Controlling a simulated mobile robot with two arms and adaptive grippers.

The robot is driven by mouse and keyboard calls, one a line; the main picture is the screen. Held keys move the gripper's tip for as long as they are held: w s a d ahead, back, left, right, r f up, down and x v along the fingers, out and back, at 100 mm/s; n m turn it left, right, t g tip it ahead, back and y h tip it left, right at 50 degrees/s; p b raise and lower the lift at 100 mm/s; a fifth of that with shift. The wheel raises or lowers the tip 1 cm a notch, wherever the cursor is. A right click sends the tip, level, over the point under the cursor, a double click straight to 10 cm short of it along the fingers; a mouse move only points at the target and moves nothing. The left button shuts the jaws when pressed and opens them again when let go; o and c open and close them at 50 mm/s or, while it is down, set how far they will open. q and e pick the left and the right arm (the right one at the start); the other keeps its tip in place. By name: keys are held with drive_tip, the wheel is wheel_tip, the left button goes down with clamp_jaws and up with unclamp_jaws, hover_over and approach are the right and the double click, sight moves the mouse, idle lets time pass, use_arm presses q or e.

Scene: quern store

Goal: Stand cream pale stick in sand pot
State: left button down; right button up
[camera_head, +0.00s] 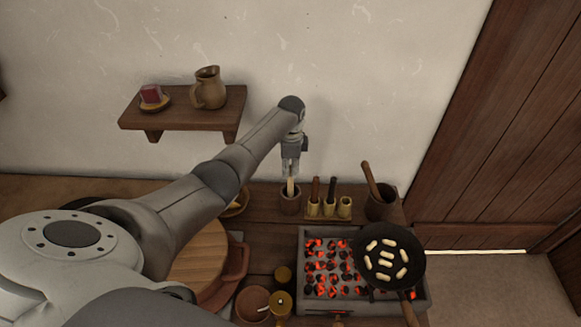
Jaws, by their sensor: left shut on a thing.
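My left gripper (291,171) points down at the back of the wooden counter and is shut on the cream pale stick (291,187). The stick is upright, with its lower end at the mouth of a small brown pot (290,205), which appears to be the sand pot. The gripper is right above this pot. I cannot tell how deep the stick's lower end sits, and the sand is not clearly visible. My right gripper is not in view.
Right of the pot stands a holder (329,209) with dark sticks, then a dark pot (380,206) with a wooden handle. In front are a glowing coal grill (318,235) and a pan (412,262). A wall shelf (222,118) holds a jug (208,88).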

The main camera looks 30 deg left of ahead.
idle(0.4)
use_arm(q)
drive_tip(key=c, duration=1.3)
unclamp_jaws()
drive_tip(key=shift+r, duration=0.1)
wheel_tip(320, 180, up, 12)
drive_tip(key=shift+f, duration=0.1)
